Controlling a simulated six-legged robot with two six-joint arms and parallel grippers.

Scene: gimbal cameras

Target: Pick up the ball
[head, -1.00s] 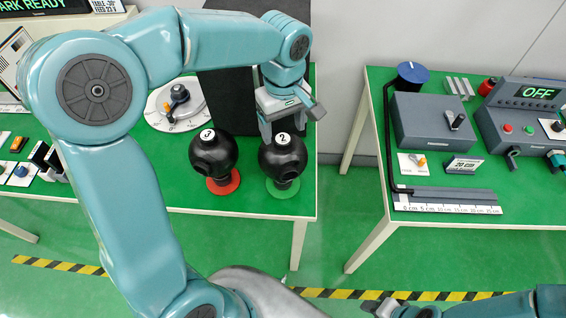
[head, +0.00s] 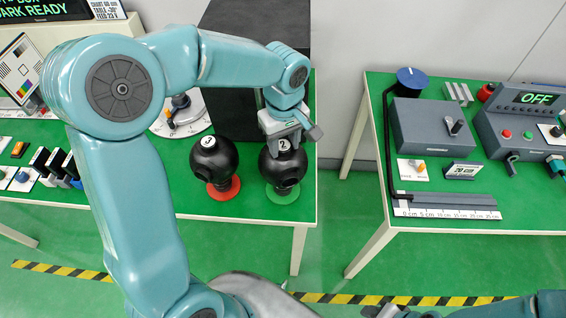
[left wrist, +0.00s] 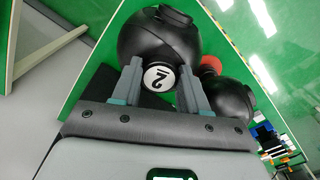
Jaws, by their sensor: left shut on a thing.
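A black ball with a white cap marked 2 (head: 281,171) sits at a green disc (head: 283,194) near the table's right front corner. It fills the upper middle of the left wrist view (left wrist: 158,45). My left gripper (head: 282,138) is above it, shut on its cap, with one finger on each side of the number in the left wrist view (left wrist: 160,85). A second black ball, marked 3 (head: 213,160), stands beside it on the left at a red disc (head: 223,188). My right gripper (head: 388,312) shows only as a sliver at the bottom edge.
A black box (head: 245,95) stands close behind the balls, and a white dial plate (head: 183,122) lies to its left. A gap separates this table from the right table (head: 375,190), which holds grey boxes and a ruler (head: 447,212).

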